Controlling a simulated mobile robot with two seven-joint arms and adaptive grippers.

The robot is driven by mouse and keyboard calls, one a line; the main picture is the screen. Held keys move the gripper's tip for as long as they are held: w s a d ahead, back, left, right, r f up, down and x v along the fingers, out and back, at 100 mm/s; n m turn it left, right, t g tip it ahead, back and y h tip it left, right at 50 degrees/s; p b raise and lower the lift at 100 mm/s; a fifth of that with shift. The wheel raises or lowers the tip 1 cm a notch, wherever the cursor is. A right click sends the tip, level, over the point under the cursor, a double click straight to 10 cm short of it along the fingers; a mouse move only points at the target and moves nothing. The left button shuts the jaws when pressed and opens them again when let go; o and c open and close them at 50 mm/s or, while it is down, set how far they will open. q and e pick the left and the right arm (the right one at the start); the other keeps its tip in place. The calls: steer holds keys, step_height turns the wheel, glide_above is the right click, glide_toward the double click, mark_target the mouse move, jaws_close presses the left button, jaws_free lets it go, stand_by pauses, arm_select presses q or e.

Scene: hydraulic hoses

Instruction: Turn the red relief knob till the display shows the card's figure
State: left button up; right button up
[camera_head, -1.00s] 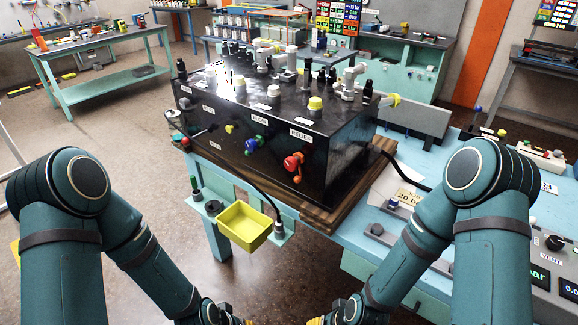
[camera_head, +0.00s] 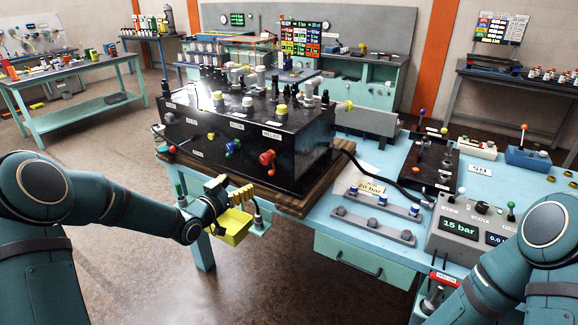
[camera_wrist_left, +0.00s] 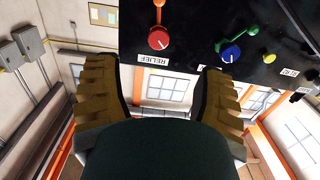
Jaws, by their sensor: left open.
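The red relief knob (camera_head: 267,157) is on the front of the black hydraulic block (camera_head: 190,130), under a RELIEF label. It also shows in the left wrist view (camera_wrist_left: 158,39), with an orange lever. My left gripper (camera_head: 229,189) is open and empty, in front of the block, lower and to the left of the knob. In the wrist view its fingers (camera_wrist_left: 158,80) are spread, with the knob beyond them. The display (camera_head: 459,227) on the grey box reads 15 bar. The card (camera_head: 371,187) on the bench reads 20 bar. My right gripper is out of view.
A blue knob (camera_head: 233,147) with a green lever sits left of the red one. A yellow bin (camera_head: 236,232) hangs below my left gripper. A black hose (camera_head: 372,168) runs from the block across the blue bench. A grey rail (camera_head: 373,226) lies near the front edge.

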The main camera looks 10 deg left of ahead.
mark_target(264, 161)
arm_select(q)
steer(key=shift+m, duration=0.3)
steer(key=x, duration=0.4)
steer(key=r+x, duration=0.1)
steer(key=x, duration=0.9)
steer(key=shift+r+p, duration=0.25)
steer(key=shift+p, duration=0.15)
steer(key=c, duration=1.2)
